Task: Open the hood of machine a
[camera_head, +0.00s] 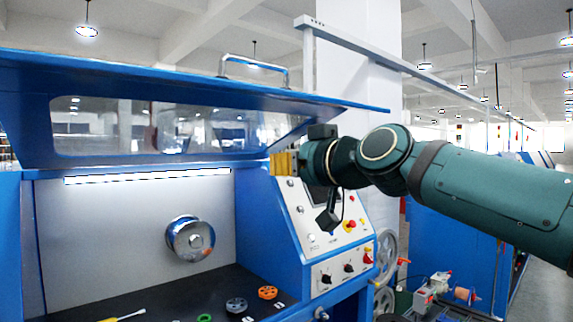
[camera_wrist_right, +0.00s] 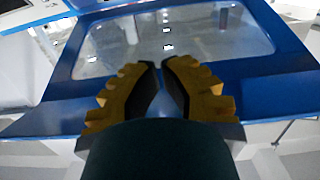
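The blue machine, which I take to be machine a, has a blue hood (camera_head: 190,87) with a clear window. The hood is raised, and the bay under it is exposed. A metal handle (camera_head: 253,68) stands on the hood's top edge. My right gripper (camera_head: 274,163), with yellow fingers, is at the right end of the hood's lower part, in front of the machine. In the right wrist view the fingertips (camera_wrist_right: 160,66) are almost together, with nothing visible held between them, and the hood's blue frame (camera_wrist_right: 265,95) and window are behind them. My left gripper is out of view.
The control panel (camera_head: 325,215) with knobs and buttons is just below my right gripper. Inside the bay are a metal spool (camera_head: 190,238), an orange pulley (camera_head: 267,292) and a grey pulley (camera_head: 236,305). Another blue machine (camera_head: 455,240) stands at right.

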